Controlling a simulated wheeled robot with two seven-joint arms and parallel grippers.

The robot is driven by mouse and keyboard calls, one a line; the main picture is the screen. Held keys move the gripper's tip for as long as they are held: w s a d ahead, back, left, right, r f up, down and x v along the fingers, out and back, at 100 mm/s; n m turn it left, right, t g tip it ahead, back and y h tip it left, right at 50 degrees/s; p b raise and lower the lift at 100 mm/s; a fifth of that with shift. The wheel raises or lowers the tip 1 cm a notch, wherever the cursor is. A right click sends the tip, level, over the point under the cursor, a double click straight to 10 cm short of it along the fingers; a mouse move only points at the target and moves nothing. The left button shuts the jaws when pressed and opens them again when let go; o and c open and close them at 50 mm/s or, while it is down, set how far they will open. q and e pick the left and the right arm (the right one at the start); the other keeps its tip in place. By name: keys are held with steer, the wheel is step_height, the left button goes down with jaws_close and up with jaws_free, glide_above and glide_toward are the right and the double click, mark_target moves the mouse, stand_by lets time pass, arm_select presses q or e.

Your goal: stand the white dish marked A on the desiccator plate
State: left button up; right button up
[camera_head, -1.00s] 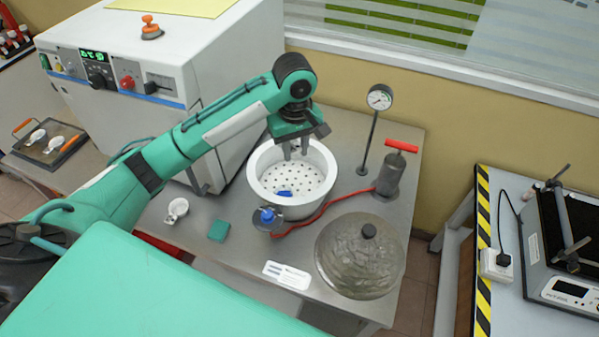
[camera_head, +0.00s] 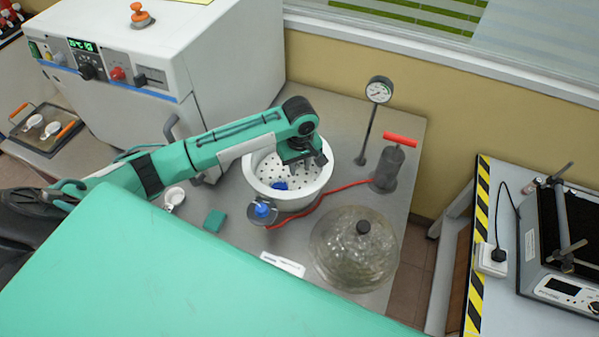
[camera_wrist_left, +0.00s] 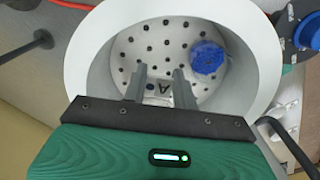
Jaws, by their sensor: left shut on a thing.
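My left gripper (camera_head: 303,160) is over the back right of the white desiccator bowl (camera_head: 252,180), fingers pointing down into it. In the left wrist view the gripper (camera_wrist_left: 160,82) is shut on the white dish marked A (camera_wrist_left: 164,89), whose letter shows between the fingers. The dish is inside the bowl's rim (camera_wrist_left: 80,55), low over the perforated desiccator plate (camera_wrist_left: 150,40); I cannot tell whether it touches the plate. In the head view the gripper hides the dish. A blue object (camera_head: 281,186) lies on the plate, apart from the dish; it also shows in the wrist view (camera_wrist_left: 207,56). My right gripper is out of view.
The domed lid (camera_head: 340,260) lies on the bench in front right. A red hose (camera_head: 330,203) runs to the pump (camera_head: 390,168); a gauge (camera_head: 379,90) stands behind. The oven (camera_head: 150,110) stands behind left.

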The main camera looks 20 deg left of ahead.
mark_target(299, 182)
arm_select(q)
steer(key=shift+f, duration=0.3)
steer(key=shift+s+f, duration=0.1)
steer(key=shift+f, duration=0.3)
step_height(299, 182, down, 3)
steer(key=shift+r+p, duration=0.2)
steer(key=shift+p, duration=0.25)
steer(key=shift+f, duration=0.55)
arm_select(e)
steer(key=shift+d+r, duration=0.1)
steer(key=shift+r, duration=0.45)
arm_select(q)
steer(key=o, duration=0.7)
steer(key=shift+f, duration=0.1)
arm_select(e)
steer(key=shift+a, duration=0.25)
